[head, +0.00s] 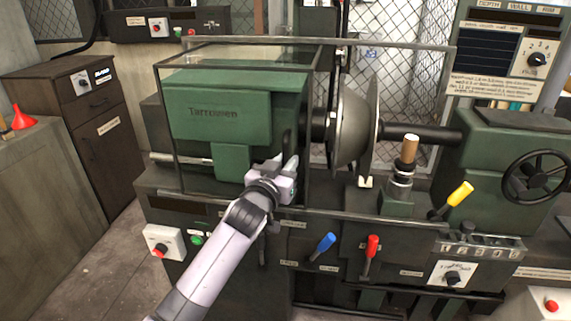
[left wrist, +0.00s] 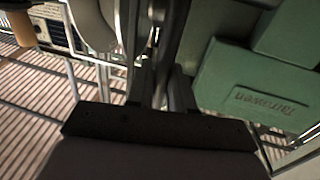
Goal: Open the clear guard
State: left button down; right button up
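The clear guard (head: 309,58) is a see-through box with a thin dark frame. Its front part stands around the green "Tarrowen" headstock (head: 215,108), and a clear pane (head: 418,85) shows behind the grey metal bowl (head: 352,125). My left gripper (head: 290,168) is low at the headstock's right front corner, just below a dark upright handle (head: 287,140). In the left wrist view a dark bar (left wrist: 172,40) runs up from between the fingers (left wrist: 163,92). The fingers look apart, but whether they grip the bar is unclear. My right gripper is out of view.
A wooden-handled tool post (head: 408,155), yellow lever (head: 460,195), blue lever (head: 322,246) and red lever (head: 371,250) stick out to the right of my left arm. A black handwheel (head: 537,177) is at far right. Floor is clear at lower left.

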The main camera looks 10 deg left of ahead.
pick_arm(q)
jog(key=c, duration=1.1)
grip_release()
jog(key=shift+c, duration=0.2)
jog(key=s+a, duration=0.1)
jog(key=s, duration=0.6)
jog(key=shift+a, duration=0.25)
jog(key=shift+f, duration=0.1)
jog(key=s+a+f+g, duration=0.2)
jog(key=s+f, duration=0.4)
jog(key=f, duration=0.3)
jog(key=s+a+f+g, duration=0.2)
jog(key=s+f, duration=0.4)
jog(key=f, duration=0.3)
jog(key=s+a+f+g, duration=0.1)
jog(key=s+a+f, duration=0.1)
jog(key=s+f, duration=0.3)
jog(key=s+a+f+g+y, duration=0.1)
jog(key=s+f, duration=0.4)
jog(key=s, duration=0.8)
jog(key=shift+a+g, duration=0.35)
jog(key=shift+g, duration=0.25)
